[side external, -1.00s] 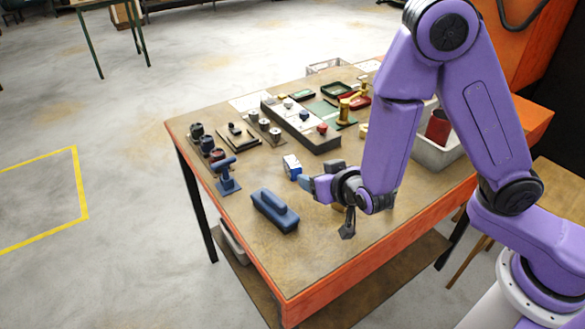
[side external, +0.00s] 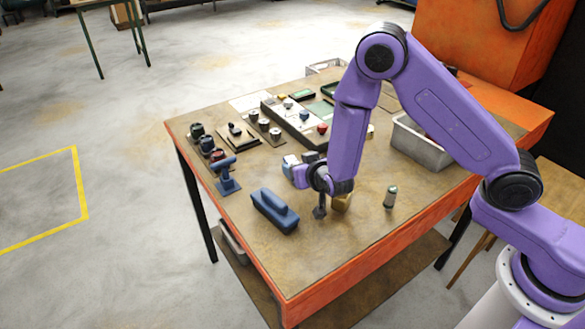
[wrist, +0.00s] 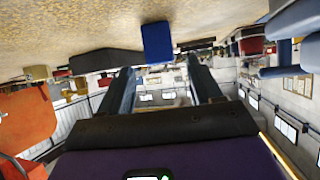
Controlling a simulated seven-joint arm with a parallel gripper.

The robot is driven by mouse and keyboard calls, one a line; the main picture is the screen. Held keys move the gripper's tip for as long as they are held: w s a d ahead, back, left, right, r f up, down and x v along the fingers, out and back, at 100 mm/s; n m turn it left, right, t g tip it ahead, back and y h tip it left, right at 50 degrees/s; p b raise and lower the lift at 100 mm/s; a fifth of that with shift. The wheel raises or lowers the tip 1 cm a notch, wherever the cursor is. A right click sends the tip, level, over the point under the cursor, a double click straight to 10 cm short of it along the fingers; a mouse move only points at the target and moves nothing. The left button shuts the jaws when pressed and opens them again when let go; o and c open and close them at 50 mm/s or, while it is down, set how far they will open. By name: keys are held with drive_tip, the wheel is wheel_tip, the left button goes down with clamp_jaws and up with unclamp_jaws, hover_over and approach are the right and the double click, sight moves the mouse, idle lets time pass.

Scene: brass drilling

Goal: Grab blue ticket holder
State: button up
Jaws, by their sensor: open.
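A small blue block (wrist: 157,42), which looks like the ticket holder, stands on the tabletop in the wrist view, where the scene appears upside down. It lies ahead of my open gripper (wrist: 161,72), roughly in line with the gap between the two fingers. No contact with it shows. In the side view, my gripper (side external: 301,165) is low over the middle of the table, at the place of this blue-and-white block, and largely covers it. I cannot tell the exact distance between them.
A dark blue handled block (side external: 275,210) lies left of my gripper, and a blue stand (side external: 227,178) is farther left. A long grey block with knobs (side external: 300,123) lies behind. A small cylinder (side external: 390,197) and grey bin (side external: 420,150) are right. The front tabletop is clear.

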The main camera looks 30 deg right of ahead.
sight(293, 162)
drive_tip(key=shift+x, duration=2.75)
drive_tip(key=shift+r, duration=0.15)
drive_tip(key=c, duration=1.1)
